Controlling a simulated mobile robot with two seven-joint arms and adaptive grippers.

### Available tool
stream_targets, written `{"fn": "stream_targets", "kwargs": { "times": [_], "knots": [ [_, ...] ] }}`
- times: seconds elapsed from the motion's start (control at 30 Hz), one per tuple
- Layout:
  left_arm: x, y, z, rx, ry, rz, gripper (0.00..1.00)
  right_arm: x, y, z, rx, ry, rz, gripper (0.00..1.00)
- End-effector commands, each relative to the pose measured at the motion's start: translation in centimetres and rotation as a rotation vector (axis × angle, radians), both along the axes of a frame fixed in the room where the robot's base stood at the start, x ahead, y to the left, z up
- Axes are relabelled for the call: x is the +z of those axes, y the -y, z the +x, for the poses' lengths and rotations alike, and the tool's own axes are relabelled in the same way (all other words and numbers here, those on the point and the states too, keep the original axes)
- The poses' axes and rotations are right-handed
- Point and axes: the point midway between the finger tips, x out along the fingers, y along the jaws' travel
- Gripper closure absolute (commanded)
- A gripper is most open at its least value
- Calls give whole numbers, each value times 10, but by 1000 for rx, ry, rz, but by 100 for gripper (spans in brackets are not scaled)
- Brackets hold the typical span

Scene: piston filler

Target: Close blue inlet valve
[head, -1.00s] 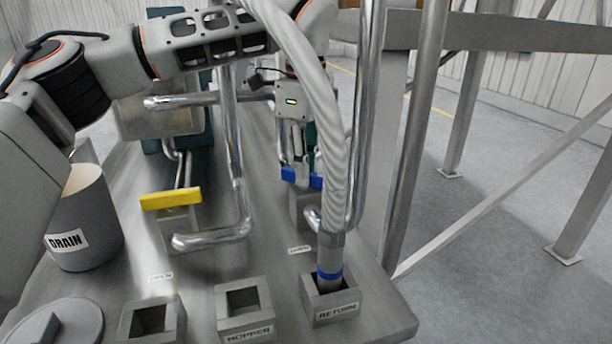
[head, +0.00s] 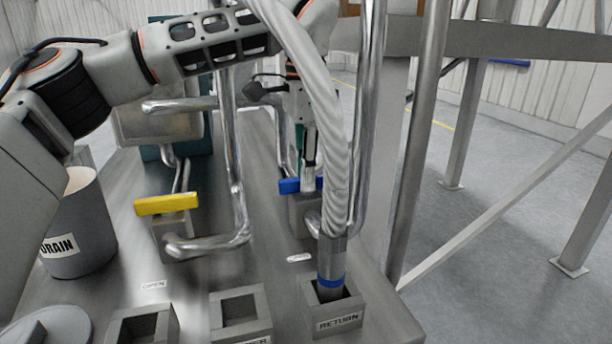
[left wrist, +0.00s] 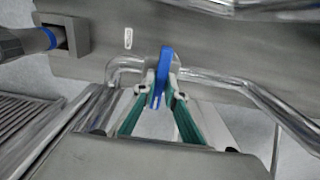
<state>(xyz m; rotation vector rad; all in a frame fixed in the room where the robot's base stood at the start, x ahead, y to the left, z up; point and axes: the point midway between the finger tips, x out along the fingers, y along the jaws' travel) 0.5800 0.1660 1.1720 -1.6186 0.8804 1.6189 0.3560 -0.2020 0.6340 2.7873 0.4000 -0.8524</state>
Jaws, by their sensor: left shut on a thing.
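The blue valve handle (head: 290,186) sits on a grey valve block (head: 304,213) on the steel table, partly hidden behind the hose. In the left wrist view, the blue handle (left wrist: 163,72) stands between the two fingertips. My left gripper (head: 308,180) reaches down to the handle behind the hose. In the left wrist view, my left gripper (left wrist: 161,94) is shut on the blue handle, with a green finger on each side. In the head view the handle lies roughly crosswise. My right gripper is not in view.
A ribbed hose (head: 335,150) runs down into the RETURN socket (head: 335,318), close in front of my left gripper. Steel pipes (head: 238,170) and a yellow handle (head: 166,204) stand to the left. A DRAIN container (head: 78,225) stands at the far left.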

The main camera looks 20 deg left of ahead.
Motion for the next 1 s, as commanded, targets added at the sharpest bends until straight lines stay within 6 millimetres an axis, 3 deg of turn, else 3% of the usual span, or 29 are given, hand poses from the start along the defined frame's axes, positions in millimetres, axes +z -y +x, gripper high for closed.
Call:
{"fn": "stream_targets", "kwargs": {
  "times": [0.57,0.6,0.67,1.0],
  "knots": [
    [0,0,0,37,0,0,100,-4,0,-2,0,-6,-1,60],
    [0,0,0,37,0,0,86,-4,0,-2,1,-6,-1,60],
    [0,0,0,37,0,0,72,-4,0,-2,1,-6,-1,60],
    [1,0,0,35,0,0,72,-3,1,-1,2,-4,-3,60]
  ]
}}
